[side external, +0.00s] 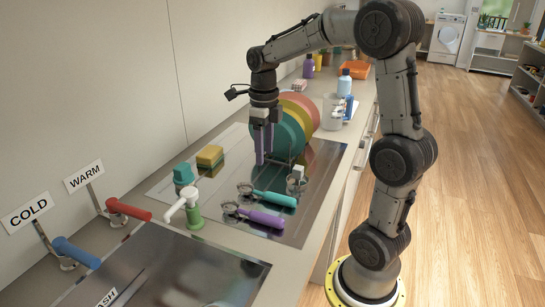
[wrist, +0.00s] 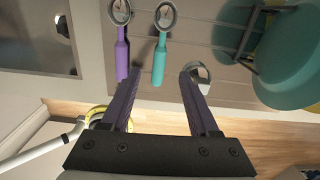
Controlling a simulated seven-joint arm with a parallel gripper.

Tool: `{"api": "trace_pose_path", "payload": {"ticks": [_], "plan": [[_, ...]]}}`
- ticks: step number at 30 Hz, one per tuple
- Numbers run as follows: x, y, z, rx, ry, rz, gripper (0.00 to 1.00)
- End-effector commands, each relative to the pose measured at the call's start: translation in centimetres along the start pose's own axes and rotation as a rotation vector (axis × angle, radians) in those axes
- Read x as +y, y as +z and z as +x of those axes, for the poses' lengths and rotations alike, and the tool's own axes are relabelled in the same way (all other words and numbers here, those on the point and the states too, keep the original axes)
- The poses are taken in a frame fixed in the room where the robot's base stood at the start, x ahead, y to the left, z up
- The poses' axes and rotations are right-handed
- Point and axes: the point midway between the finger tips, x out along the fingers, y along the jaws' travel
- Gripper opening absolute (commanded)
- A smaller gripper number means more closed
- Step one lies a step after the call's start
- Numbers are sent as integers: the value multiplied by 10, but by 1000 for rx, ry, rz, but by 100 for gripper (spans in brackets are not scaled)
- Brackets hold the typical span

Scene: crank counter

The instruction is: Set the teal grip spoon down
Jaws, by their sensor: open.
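The teal grip spoon (side external: 272,198) lies on the shiny metal drainboard, its round metal head toward the left. It also shows in the wrist view (wrist: 159,64), with its handle end pointing toward the space between my fingers. My gripper (side external: 262,162) is open and empty, with its fingers pointing down above the drainboard, behind the spoon in the side view. In the wrist view my gripper (wrist: 159,76) shows both purple-grey fingers apart with nothing held. A purple grip spoon (side external: 258,216) lies beside the teal one, roughly parallel to it.
A plate rack holds teal, yellow and pink plates (side external: 299,112) close to my gripper. A small metal cup (side external: 297,184) stands right of the spoons. A yellow sponge (side external: 210,156), a teal-capped item (side external: 184,174) and a green-and-white pump (side external: 193,211) stand left.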

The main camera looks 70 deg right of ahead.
Motion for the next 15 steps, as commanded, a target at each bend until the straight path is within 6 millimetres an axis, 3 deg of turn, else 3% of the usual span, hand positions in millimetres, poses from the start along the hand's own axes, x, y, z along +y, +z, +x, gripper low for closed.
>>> {"api": "trace_pose_path", "payload": {"ticks": [5, 15], "plan": [[24, -10, -14, -47, -32, -323, 61], [87, -53, -37, -137, -195, -1353, 61]]}}
